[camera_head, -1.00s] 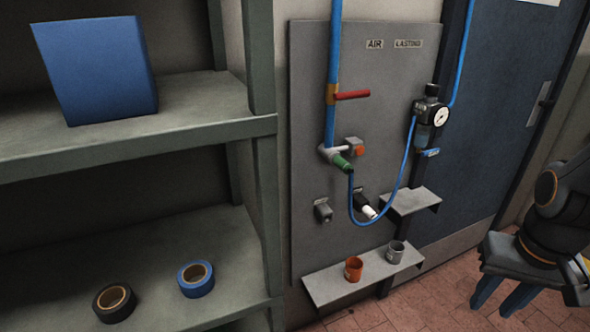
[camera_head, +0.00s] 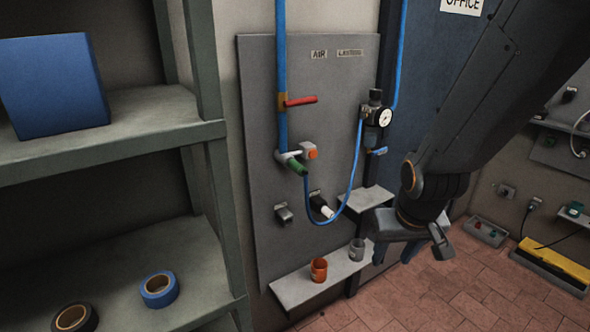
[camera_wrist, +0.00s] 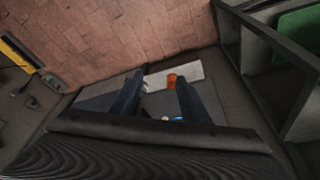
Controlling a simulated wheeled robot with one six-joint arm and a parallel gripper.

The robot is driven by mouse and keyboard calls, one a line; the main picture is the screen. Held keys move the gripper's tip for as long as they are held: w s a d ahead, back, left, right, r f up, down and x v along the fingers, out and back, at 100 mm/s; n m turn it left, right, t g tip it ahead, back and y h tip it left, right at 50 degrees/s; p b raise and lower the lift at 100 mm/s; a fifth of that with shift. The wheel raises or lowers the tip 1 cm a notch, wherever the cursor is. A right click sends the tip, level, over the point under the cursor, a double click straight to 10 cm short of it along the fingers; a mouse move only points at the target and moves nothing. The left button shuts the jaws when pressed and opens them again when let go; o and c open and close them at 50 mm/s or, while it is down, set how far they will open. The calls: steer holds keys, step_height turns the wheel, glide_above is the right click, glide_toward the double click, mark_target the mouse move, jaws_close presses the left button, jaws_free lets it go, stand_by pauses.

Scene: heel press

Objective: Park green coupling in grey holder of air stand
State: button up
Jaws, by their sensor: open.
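The green coupling (camera_head: 298,167) sits at the end of the white outlet at the foot of the blue pipe, on the grey panel. A blue hose (camera_head: 345,205) hangs from it in a loop up to the gauge unit. A grey cup-shaped holder (camera_head: 356,249) stands on the low shelf, right of an orange one (camera_head: 319,269); both look empty. My gripper (camera_head: 393,254) is open and empty, right of the grey holder and well away from the coupling. In the wrist view, my open gripper (camera_wrist: 160,78) points toward the low shelf and orange holder (camera_wrist: 172,81).
A red-handled valve (camera_head: 300,101) is on the pipe. A black-and-white fitting (camera_head: 322,207) and a grey bracket (camera_head: 284,213) sit below the coupling. A small ledge (camera_head: 365,198) juts out near my gripper. A shelf rack (camera_head: 213,130) stands left. Floor in front is clear.

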steer(key=w+a+f+n+t, duration=0.1)
steer(key=w+a+t, duration=0.15)
steer(key=w, duration=0.65)
steer(key=n+t+y+b, duration=0.4)
steer(key=n+t+y, duration=0.1)
steer(key=t+y, duration=0.45)
glide_toward(298, 168)
steer(key=w, duration=0.1)
steer(key=w+f, duration=0.1)
steer(key=w, duration=0.1)
steer(key=shift+w+f+g, duration=0.2)
steer(key=shift+f+g, duration=0.1)
steer(key=shift+s+a+r+y, duration=0.1)
steer(key=shift+a+r+y, duration=0.15)
steer(key=shift+y, duration=0.1)
steer(key=shift+b+x, duration=0.6)
steer(key=shift+x, duration=3.85)
